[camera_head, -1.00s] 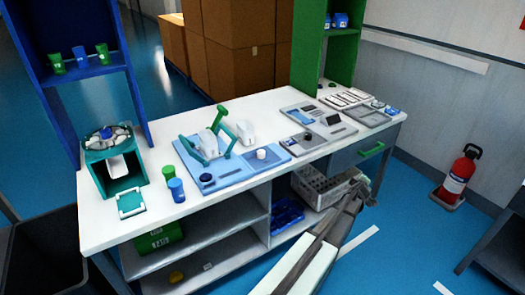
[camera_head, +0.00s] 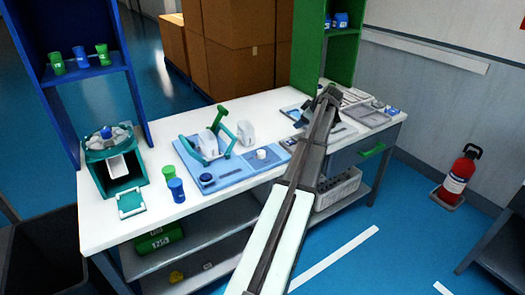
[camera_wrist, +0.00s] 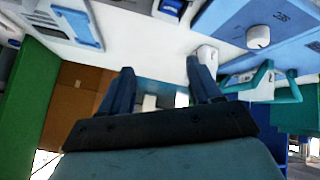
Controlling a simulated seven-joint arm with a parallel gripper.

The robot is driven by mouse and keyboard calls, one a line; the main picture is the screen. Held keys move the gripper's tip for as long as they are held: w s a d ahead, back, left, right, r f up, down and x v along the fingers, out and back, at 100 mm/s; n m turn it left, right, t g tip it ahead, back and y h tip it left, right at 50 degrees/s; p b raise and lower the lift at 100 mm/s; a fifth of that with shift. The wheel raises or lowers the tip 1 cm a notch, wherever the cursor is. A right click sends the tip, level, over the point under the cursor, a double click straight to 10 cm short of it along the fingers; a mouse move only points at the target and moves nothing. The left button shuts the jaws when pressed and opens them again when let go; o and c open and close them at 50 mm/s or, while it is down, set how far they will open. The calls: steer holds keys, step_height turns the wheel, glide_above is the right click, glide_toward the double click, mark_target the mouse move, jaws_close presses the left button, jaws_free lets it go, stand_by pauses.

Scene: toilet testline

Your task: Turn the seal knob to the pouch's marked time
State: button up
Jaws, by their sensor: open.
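A white round seal knob (camera_head: 262,154) sits on a light-blue panel at the right of the blue sealer base (camera_head: 222,177). The wrist view shows the knob (camera_wrist: 258,37) at upper right, with small marks around it too blurred to read. My gripper (camera_wrist: 160,68) is open and empty, its two dark fingers spread over the white bench, clear of the knob. In the head view my arm reaches over the bench to the right of the sealer, and the fingers are hard to make out. I cannot identify a pouch or its marked time.
The sealer's teal lever frame (camera_head: 220,140) rises left of the knob. A dark-blue button (camera_head: 206,178), green cup (camera_head: 169,175) and blue cup (camera_head: 176,190) are nearby. A teal bin (camera_head: 118,180) stands at left. Grey trays (camera_head: 364,115) lie at right.

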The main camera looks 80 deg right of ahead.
mark_target(261, 152)
steer(key=w+a+r+n+g+y, duration=0.1)
steer(key=w+a+n+g+y, duration=0.3)
steer(key=w+a, duration=0.6)
steer(key=w+f, duration=0.1)
steer(key=f, duration=0.3)
steer(key=w+f+t+y, duration=0.1)
steer(key=w+f, duration=0.1)
steer(key=f, duration=0.2)
steer(key=w+f+t, duration=0.1)
steer(key=w+f, duration=0.1)
steer(key=f, duration=0.2)
steer(key=shift+d+f+m, duration=0.1)
steer(key=shift+m, duration=0.2)
steer(key=shift+c, duration=0.3)
steer(key=c, duration=1)
steer(key=shift+o, duration=0.2)
